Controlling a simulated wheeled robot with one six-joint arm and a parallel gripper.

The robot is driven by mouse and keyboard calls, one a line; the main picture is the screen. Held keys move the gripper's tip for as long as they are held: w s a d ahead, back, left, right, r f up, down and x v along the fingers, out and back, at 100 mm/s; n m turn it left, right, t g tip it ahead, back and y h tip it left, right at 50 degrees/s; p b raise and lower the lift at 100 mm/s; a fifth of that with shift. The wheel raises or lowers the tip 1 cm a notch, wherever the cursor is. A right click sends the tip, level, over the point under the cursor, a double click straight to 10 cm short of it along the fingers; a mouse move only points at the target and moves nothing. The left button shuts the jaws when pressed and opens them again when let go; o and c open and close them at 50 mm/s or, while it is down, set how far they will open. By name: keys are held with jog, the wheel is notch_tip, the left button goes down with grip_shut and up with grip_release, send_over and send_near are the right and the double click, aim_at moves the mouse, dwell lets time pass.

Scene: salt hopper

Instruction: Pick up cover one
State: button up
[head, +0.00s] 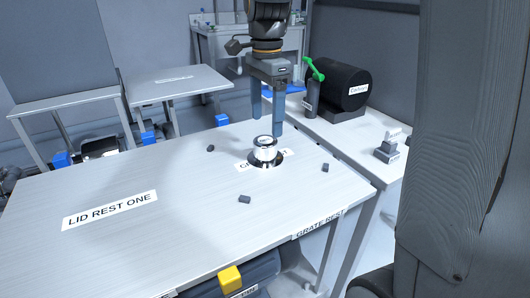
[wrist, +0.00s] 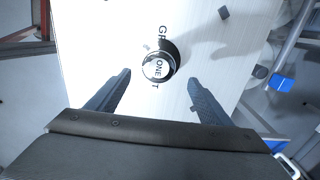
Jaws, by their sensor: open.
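Cover one is a small round silver knob-like piece (head: 264,146) with a dark base. It stands upright on the table, over a label that it partly hides. In the wrist view its top (wrist: 158,67) reads "ONE". My gripper (head: 267,118) points down just above and behind the cover in the head view. Its two fingers are apart with nothing between them. In the wrist view the open fingers (wrist: 160,79) lie to either side of the cover, which appears slightly beyond the tips. I see no contact.
The pale table (head: 150,235) has a "LID REST ONE" label (head: 110,210) on a clear area at left. Small dark blocks (head: 245,199) lie around the cover. A black cylinder (head: 343,88) and a green-handled piece (head: 315,70) stand on the bench behind. A yellow block (head: 230,278) shows at the front edge.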

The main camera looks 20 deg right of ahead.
aim_at(265, 140)
jog(key=f, duration=0.5)
jog(key=shift+s+a+f, duration=0.1)
jog(key=shift+s+a, duration=0.1)
grip_shut()
